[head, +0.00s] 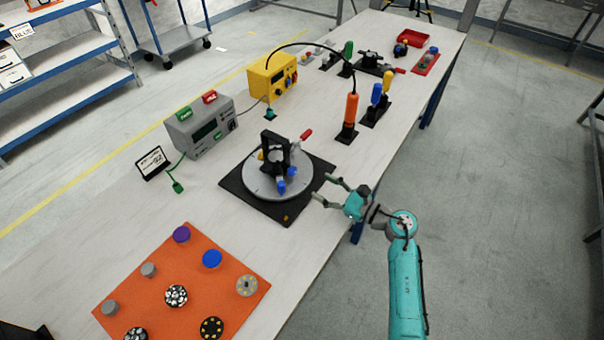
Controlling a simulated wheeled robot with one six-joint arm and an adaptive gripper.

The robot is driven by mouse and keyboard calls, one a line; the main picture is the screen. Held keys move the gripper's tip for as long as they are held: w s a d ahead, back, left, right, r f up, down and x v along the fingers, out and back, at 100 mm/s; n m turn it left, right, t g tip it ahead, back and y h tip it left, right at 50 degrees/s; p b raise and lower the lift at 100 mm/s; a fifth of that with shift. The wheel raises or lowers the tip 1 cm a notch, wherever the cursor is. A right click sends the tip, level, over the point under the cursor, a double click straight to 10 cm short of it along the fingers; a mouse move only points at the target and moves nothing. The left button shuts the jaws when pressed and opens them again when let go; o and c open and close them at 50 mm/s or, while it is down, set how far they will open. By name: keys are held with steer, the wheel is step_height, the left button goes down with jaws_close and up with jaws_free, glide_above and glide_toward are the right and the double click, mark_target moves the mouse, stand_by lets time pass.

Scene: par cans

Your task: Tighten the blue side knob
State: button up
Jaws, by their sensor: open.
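A black fixture (274,148) stands on a round grey turntable (256,186), which sits on a black square base (232,184). Two small blue parts show low on the fixture's near side: one blue knob (281,187) and a second blue piece (292,172) just right of it. I cannot tell which is the side knob or how tight either is. A red handle (306,135) sticks out at the upper right. My gripper (321,188) is open and empty, right of the turntable. Its fingers point left towards the blue parts, with a gap between.
An orange mat (215,296) with several knobs and discs lies at the front left. A grey meter box (200,130) and a yellow box (272,78) stand behind the turntable. An orange-handled tool (351,108) stands upright at the back right. Bare table lies between mat and turntable.

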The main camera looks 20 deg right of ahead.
mark_target(295, 172)
steer(key=x, duration=0.8)
steer(key=shift+w+a, duration=0.25)
jaws_close()
